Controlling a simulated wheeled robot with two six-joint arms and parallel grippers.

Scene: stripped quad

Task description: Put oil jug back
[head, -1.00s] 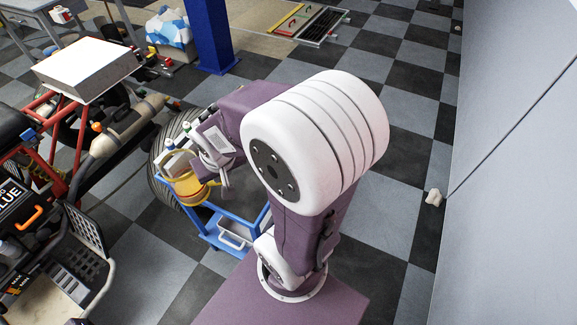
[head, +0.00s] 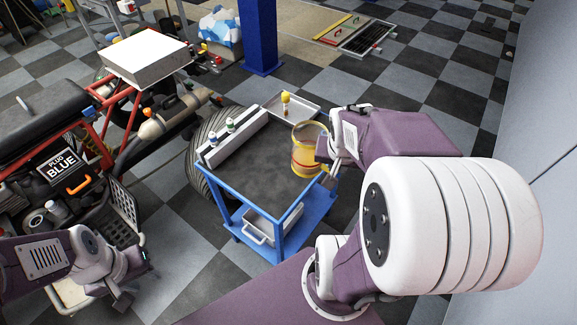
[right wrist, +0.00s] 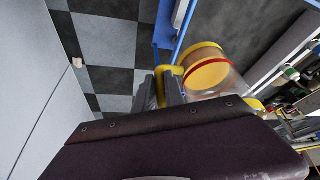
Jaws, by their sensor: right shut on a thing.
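The oil jug (head: 308,150) is a clear round jug with a yellow rim, yellow contents and a red band. It is upright at the right side of the blue cart's dark top (head: 258,165); I cannot tell whether its base touches the top. My right gripper (head: 330,150) is at its right side, shut on its yellow handle. The right wrist view shows the jug (right wrist: 208,68) beyond the fingers (right wrist: 168,88), which are partly hidden by the wrist. My left gripper (head: 137,283) is open and empty at the lower left, away from the cart.
A grey bottle rack (head: 235,138) lies along the cart's left side. A shallow tray (head: 300,108) with a yellow-topped bottle (head: 285,103) is at its back. A grey bin (head: 268,228) sits on the lower shelf. The red-framed vehicle (head: 105,125) stands left; a wall (head: 545,140) is right.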

